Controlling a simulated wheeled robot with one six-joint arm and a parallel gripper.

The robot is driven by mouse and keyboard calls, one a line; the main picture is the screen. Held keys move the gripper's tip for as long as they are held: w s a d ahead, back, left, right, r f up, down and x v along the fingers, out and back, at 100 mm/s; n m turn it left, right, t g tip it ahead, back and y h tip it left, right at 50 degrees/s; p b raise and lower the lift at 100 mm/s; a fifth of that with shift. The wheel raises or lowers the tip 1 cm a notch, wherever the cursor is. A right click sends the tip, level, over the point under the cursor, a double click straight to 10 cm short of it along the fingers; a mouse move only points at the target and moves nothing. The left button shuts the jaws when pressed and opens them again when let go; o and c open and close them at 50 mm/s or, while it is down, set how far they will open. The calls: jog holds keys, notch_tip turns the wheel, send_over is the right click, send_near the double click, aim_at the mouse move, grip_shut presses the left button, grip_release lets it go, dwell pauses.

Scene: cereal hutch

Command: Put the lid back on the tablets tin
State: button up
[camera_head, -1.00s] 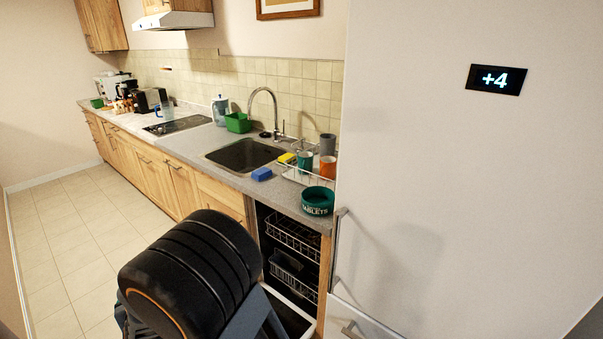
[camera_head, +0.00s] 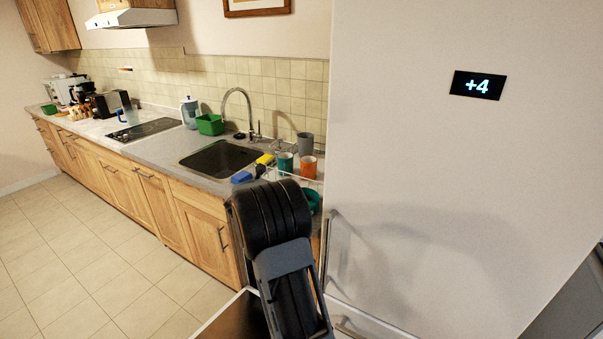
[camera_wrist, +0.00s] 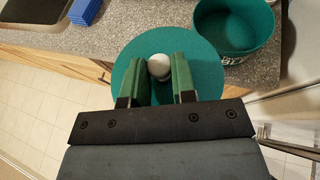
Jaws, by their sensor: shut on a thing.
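The green round lid (camera_wrist: 207,72) with a pale round knob (camera_wrist: 159,67) is in my gripper (camera_wrist: 160,66), whose green-padded fingers are shut on the knob. In the wrist view the lid overlaps the counter's front edge; its height above the counter is hard to tell. The tablets tin (camera_wrist: 232,48) is teal, open at the top and upright on the counter, just right of and beyond the lid. In the head view the tin (camera_head: 314,198) is partly hidden behind my arm, and the lid is hidden.
A blue sponge (camera_head: 241,177) and yellow sponge (camera_head: 265,159) lie by the sink (camera_head: 220,160). A teal cup (camera_head: 285,162), an orange cup (camera_head: 308,167) and a grey cup (camera_head: 305,143) stand behind the tin. A tall white fridge (camera_head: 430,180) closes off the right side.

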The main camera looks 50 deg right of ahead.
jog(key=s+d+r+m+g+h, duration=0.1)
jog(key=s+d+m+g, duration=0.1)
jog(key=d, duration=0.5)
jog(key=s+d+r+m+g+h, duration=0.1)
jog(key=s+d+r, duration=0.1)
jog(key=d, duration=0.6)
jog(key=shift+w+a+f+b, duration=0.1)
jog(key=shift+a+f+b, duration=0.05)
jog(key=shift+f+b, duration=2.55)
jog(key=shift+f+p, duration=0.5)
jog(key=shift+p, duration=0.05)
jog(key=shift+b, duration=0.45)
jog(key=shift+f+b, duration=0.2)
jog(key=shift+b, duration=0.4)
jog(key=o, duration=1.5)
jog(key=shift+c, duration=0.2)
